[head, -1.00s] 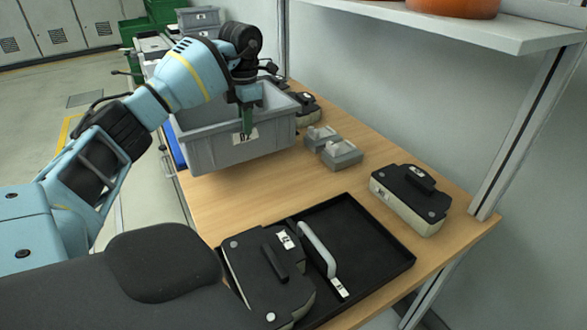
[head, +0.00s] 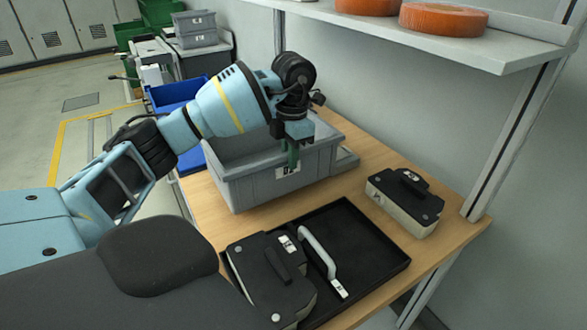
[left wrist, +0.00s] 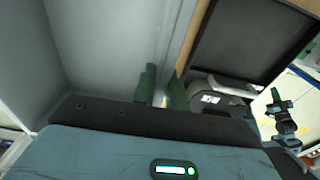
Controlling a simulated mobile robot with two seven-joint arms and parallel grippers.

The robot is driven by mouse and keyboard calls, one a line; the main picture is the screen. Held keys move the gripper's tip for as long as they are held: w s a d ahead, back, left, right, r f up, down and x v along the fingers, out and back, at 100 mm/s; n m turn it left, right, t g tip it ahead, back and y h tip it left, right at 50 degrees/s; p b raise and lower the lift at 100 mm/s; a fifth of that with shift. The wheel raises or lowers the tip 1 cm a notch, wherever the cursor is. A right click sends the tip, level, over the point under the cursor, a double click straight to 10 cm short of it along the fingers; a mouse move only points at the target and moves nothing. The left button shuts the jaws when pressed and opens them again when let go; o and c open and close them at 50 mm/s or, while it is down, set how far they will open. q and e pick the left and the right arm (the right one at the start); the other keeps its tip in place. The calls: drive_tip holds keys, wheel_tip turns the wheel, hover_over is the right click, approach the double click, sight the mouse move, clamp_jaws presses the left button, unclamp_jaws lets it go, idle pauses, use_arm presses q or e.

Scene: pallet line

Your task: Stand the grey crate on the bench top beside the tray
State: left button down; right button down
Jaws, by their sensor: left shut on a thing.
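The grey crate (head: 255,186) is upright at the bench's left edge, just behind the black tray (head: 375,237). My left gripper (head: 292,158) is shut on the crate's near right wall, its green fingers pointing down over the rim. In the left wrist view the fingers (left wrist: 163,88) straddle the wall, with the crate's inside (left wrist: 95,45) to the left and the tray (left wrist: 245,40) at upper right. I cannot tell whether the crate's base touches the bench top (head: 350,180). A dark jointed part at the wrist view's right may be my right gripper (left wrist: 280,118); its fingers are unclear.
A black-topped case (head: 405,200) stands right of the tray. Another dark case (head: 268,275) and a pale handle (head: 322,262) are at the tray's left. A shelf (head: 430,45) with orange rolls hangs above. A blue bin (head: 175,95) stands behind the crate.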

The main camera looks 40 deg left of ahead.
use_arm(q)
drive_tip(key=shift+d, duration=0.25)
drive_tip(key=shift+d+f, duration=0.2)
drive_tip(key=shift+f, duration=0.7)
drive_tip(key=shift+d+f, duration=0.2)
drive_tip(key=shift+f, duration=0.65)
use_arm(e)
drive_tip(key=shift+w+r, duration=0.45)
drive_tip(key=shift+w, duration=0.05)
use_arm(q)
drive_tip(key=c, duration=1.4)
unclamp_jaws()
drive_tip(key=shift+f, duration=0.1)
drive_tip(key=shift+c, duration=0.2)
wheel_tip(320, 180, up, 12)
drive_tip(key=p, duration=0.1)
drive_tip(key=shift+w+p, duration=0.25)
drive_tip(key=shift+p, duration=0.1)
use_arm(e)
drive_tip(key=shift+w+r+t, duration=0.3)
drive_tip(key=shift+w+r, duration=0.1)
drive_tip(key=shift+r, duration=0.35)
